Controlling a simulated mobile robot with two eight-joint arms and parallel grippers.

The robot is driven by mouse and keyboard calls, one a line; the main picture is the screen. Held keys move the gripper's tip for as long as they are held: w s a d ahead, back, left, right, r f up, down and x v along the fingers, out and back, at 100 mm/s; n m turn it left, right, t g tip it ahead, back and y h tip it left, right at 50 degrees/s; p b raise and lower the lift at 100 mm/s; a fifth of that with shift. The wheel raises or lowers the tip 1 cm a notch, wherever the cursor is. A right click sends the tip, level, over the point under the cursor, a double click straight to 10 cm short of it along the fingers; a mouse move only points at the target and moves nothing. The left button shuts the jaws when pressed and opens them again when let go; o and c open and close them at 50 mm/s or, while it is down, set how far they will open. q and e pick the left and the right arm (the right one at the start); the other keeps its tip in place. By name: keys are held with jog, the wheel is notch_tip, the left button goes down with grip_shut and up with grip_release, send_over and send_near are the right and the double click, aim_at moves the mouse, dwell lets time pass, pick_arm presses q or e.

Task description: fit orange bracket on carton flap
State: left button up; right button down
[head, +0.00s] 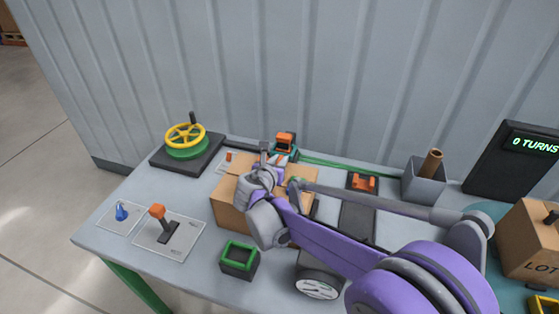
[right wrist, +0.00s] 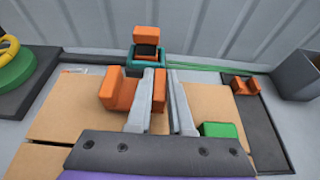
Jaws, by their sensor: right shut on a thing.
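My right gripper (head: 268,160) is over the brown carton (head: 228,205) in the head view. In the right wrist view its two grey fingers (right wrist: 164,78) are shut on one upright arm of a U-shaped orange bracket (right wrist: 118,92). The rest of the bracket sticks out to the left, above the carton's top flaps (right wrist: 75,105). I cannot tell whether the bracket touches a flap. In the head view my arm hides much of the carton. My left gripper is not in view.
A second orange bracket (head: 363,182) lies on a dark strip to the right. A teal holder (right wrist: 147,70) with an orange and black piece stands behind the carton. A yellow handwheel (head: 185,134), an orange lever (head: 158,212) and a green-rimmed box (head: 239,265) are around it.

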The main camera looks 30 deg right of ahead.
jog(key=shift+f, duration=0.15)
jog(key=c, duration=0.7)
grip_release()
jog(key=shift+c, duration=0.2)
jog(key=v, duration=1)
jog(key=shift+s+a, duration=0.3)
